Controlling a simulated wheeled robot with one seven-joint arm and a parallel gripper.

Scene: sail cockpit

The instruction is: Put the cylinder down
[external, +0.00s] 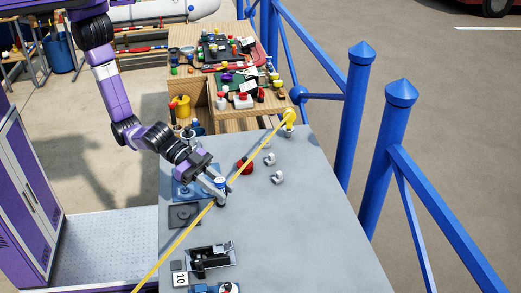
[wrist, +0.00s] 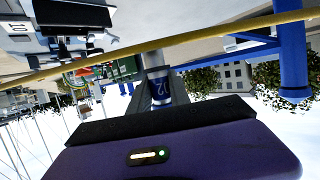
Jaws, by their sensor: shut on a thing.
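The cylinder (external: 221,183) is blue with a pale band in the external view. In the wrist view the cylinder (wrist: 161,90) shows a blue part marked "02" and a grey part beyond it. My gripper (external: 217,188) is shut on it over the middle of the grey table (external: 290,215). The wrist view shows my gripper (wrist: 161,102) with a finger on each side of the blue part. I cannot tell whether the cylinder touches the table. A long yellow rod or line (external: 180,240) passes right by the gripper.
A dark square plate (external: 184,215) lies left of the gripper, with a blue plate (external: 185,190) behind it. A black device (external: 211,259) stands nearer. A red round piece (external: 244,166) and two white clips (external: 277,178) lie behind. The table's right side is clear, beside blue railings (external: 395,130).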

